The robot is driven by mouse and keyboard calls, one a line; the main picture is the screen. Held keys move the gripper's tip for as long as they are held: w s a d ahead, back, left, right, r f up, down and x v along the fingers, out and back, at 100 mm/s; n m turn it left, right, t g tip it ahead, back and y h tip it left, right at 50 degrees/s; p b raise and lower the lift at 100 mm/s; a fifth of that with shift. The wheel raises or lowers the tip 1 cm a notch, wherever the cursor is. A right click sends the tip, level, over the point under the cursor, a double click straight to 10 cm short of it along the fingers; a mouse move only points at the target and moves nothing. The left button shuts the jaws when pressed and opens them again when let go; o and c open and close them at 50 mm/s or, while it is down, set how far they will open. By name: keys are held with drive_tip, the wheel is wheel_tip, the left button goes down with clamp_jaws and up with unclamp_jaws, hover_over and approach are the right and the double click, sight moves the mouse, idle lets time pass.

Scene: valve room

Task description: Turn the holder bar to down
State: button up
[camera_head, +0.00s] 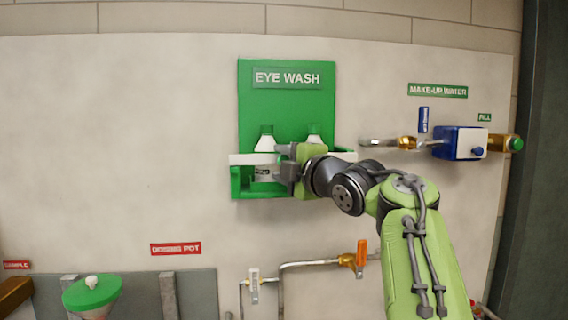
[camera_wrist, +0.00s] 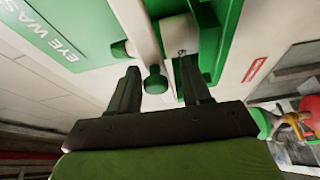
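The white holder bar (camera_head: 242,159) runs level across the front of the green eye wash station (camera_head: 287,103) on the wall. Two bottles with green caps (camera_head: 266,131) stand behind it. My gripper (camera_head: 280,170) is at the middle of the bar and hides part of it and of the right bottle. In the wrist view, my gripper (camera_wrist: 158,66) has its two dark fingers apart, with the white bar (camera_wrist: 138,25) and a green cap (camera_wrist: 155,80) showing between them. I cannot tell whether either finger touches the bar.
A make-up water pipe with a blue valve box (camera_head: 458,143) is to the right. Below are a pipe with an orange-handled valve (camera_head: 361,258) and a green-lidded dosing pot (camera_head: 92,292). The wall left of the station is clear.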

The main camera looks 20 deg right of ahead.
drive_tip(key=shift+s, duration=0.1)
drive_tip(key=s+d+b, duration=0.1)
drive_tip(key=s+d, duration=0.1)
drive_tip(key=s, duration=1.3)
drive_tip(key=shift+s+f+b, duration=0.15)
drive_tip(key=shift+s+b, duration=0.1)
drive_tip(key=shift+b, duration=0.05)
